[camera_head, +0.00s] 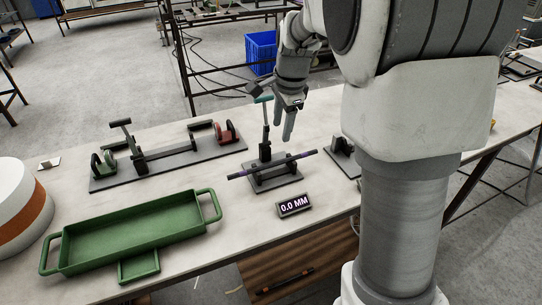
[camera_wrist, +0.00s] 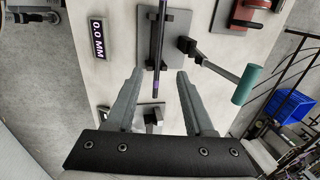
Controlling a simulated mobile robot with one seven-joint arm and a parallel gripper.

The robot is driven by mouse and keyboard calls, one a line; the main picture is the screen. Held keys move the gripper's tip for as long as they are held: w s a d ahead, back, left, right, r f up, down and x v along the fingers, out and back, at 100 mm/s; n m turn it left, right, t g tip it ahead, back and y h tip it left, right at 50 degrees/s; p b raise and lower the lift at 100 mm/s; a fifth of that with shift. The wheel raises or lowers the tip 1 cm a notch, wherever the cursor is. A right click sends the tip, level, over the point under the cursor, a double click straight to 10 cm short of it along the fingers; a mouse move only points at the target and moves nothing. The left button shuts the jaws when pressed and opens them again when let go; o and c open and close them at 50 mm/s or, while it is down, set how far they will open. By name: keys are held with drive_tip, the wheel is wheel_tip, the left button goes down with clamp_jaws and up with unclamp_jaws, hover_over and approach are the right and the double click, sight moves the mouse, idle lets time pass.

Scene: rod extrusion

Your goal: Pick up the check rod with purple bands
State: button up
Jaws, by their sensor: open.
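The check rod with purple bands (camera_head: 300,156) is a dark thin rod lying across a small dark gauge stand (camera_head: 278,182) on the bench. In the wrist view the rod (camera_wrist: 158,50) runs up the picture, with its near end between the fingers' tips in the image. My gripper (camera_head: 282,122) is open and empty, fingers pointing down, above and behind the rod in the head view. In the wrist view the gripper (camera_wrist: 160,74) shows both fingers apart. I cannot tell the exact gap in height to the rod.
A lever with a teal handle (camera_wrist: 247,84) rises from the stand close to my fingers. A display reading 0.0 MM (camera_head: 294,205) sits in front. A green tray (camera_head: 130,219) and a fixture board (camera_head: 165,170) with red and green parts lie to the left.

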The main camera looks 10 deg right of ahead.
sight(276, 164)
drive_tip(key=x, duration=1.3)
drive_tip(key=shift+s+a+f, duration=0.1)
drive_tip(key=shift+f, duration=0.15)
clamp_jaws()
